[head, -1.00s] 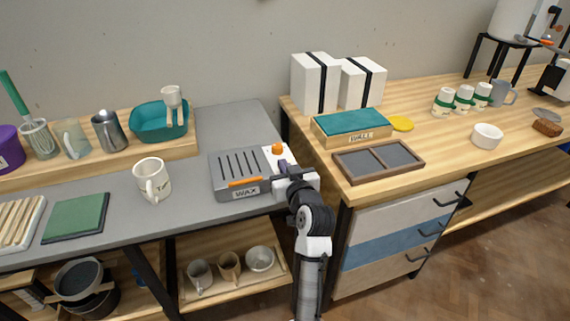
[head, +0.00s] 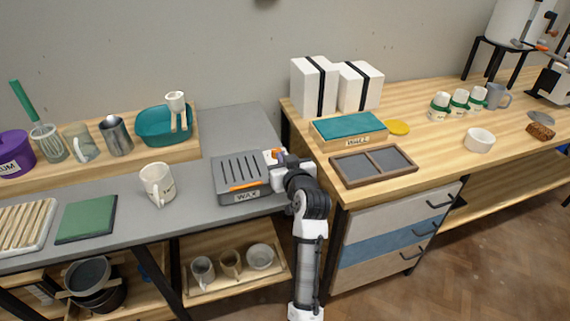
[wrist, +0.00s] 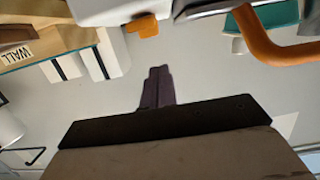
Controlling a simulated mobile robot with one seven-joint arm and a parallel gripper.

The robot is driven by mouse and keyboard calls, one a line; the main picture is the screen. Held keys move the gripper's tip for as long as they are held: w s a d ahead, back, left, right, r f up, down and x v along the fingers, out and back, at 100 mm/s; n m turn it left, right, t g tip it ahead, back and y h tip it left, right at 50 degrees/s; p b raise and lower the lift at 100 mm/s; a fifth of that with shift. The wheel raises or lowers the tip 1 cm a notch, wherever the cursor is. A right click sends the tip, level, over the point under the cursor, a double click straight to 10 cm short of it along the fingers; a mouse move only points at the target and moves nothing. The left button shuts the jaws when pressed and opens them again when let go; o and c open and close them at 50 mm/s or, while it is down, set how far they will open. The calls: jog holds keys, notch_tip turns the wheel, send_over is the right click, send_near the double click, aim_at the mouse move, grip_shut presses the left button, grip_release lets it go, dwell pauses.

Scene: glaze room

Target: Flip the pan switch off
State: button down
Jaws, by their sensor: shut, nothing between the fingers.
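The grey wax pan (head: 232,170), marked WAX, sits on the grey bench top near its right end, with a slotted top and an orange bar (head: 245,187) along its front. An orange knob (head: 277,153) stands on the white part at the pan's right end; the wrist view also shows an orange knob (wrist: 146,26). Which way the switch is set I cannot tell. My gripper (head: 279,161) is at the pan's right end, close to the knob and partly covering that area. Its dark fingers (wrist: 158,86) are shut together and empty; in the wrist view they look apart from the knob.
A white mug (head: 158,184) stands left of the pan. A divided tray (head: 374,180) and a teal-topped box (head: 350,127) are on the wooden bench to the right. White boxes (head: 313,90) stand behind them. Bare grey bench lies behind the pan.

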jog(key=r+b+v, duration=0.1)
jog(key=b+v, duration=0.1)
jog(key=v, duration=0.7)
jog(key=shift+s+r, duration=0.2)
jog(key=shift+r, duration=0.15)
jog(key=shift+d, duration=0.1)
